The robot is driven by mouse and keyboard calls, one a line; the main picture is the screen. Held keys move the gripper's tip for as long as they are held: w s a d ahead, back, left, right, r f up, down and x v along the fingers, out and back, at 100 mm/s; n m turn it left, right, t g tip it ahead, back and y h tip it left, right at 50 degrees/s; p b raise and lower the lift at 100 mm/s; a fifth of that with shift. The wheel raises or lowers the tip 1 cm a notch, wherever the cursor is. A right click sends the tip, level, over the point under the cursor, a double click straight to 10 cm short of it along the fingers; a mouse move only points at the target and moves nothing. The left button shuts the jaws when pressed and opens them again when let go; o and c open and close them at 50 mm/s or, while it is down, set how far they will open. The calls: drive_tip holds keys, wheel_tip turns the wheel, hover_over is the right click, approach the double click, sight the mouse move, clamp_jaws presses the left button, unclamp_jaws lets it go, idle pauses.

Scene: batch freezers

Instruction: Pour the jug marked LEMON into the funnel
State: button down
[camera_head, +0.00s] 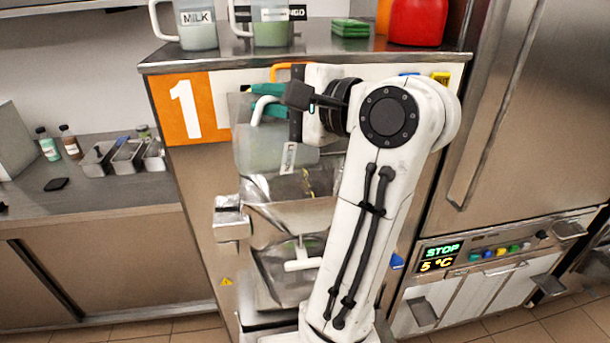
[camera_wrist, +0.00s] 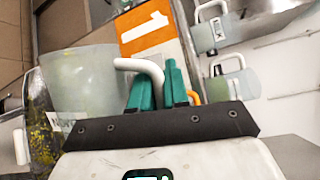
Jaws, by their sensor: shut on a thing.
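My gripper (camera_head: 268,97) is shut on the white handle (camera_wrist: 140,68) of a pale translucent jug (camera_head: 262,150); its green fingers (camera_wrist: 158,85) close on the handle in the wrist view. The jug looks tilted, with its label turned nearly on end and unreadable. The jug body (camera_wrist: 85,75) also fills the left of the wrist view. The jug is above a shiny metal funnel-like hopper (camera_head: 290,217) on the machine front. Yellow patches show on the metal (camera_wrist: 40,130) beside the jug; I cannot tell whether liquid is flowing. My arm hides the right side.
A jug marked MILK (camera_head: 186,28), another labelled jug (camera_head: 272,32), a green block (camera_head: 350,28) and a red container (camera_head: 417,22) stand on the machine top. An orange panel marked 1 (camera_head: 183,108) is behind. A counter with small trays (camera_head: 127,157) is at left.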

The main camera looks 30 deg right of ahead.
sight(241, 125)
drive_tip(key=shift+d+r+m+t+y, duration=0.15)
drive_tip(key=shift+d+m, duration=0.25)
drive_tip(key=shift+d, duration=0.15)
drive_tip(key=shift+d+r+m+t+y, duration=0.1)
drive_tip(key=shift+d+m+t+y, duration=0.05)
drive_tip(key=shift+d+m, duration=0.3)
drive_tip(key=a, duration=0.1)
drive_tip(key=a+n, duration=0.2)
drive_tip(key=shift+f+g+h, duration=0.35)
drive_tip(key=shift+g+h, duration=0.05)
drive_tip(key=shift+a+f+n+b, duration=0.3)
drive_tip(key=shift+a+n+b, duration=0.15)
drive_tip(key=shift+a+n, duration=0.1)
drive_tip(key=shift+s+a+f+n+g+h+b, duration=0.1)
drive_tip(key=shift+a+f+n+g+h+b, duration=0.15)
drive_tip(key=shift+a+f+n+h+b, duration=0.3)
drive_tip(key=shift+a+f+n+g+h+b, duration=0.25)
drive_tip(key=shift+a+n, duration=0.2)
drive_tip(key=shift+a, duration=0.25)
drive_tip(key=a+f+n+h+p, duration=0.1)
drive_tip(key=a+f+n+h, duration=0.1)
drive_tip(key=a+n+h, duration=0.2)
drive_tip(key=a+f+n+h+p, duration=0.2)
drive_tip(key=a+f+n+h, duration=0.1)
drive_tip(key=a+n, duration=0.3)
drive_tip(key=shift+s+a+f+h, duration=0.25)
drive_tip(key=shift+a+h, duration=0.25)
drive_tip(key=shift+a, duration=0.5)
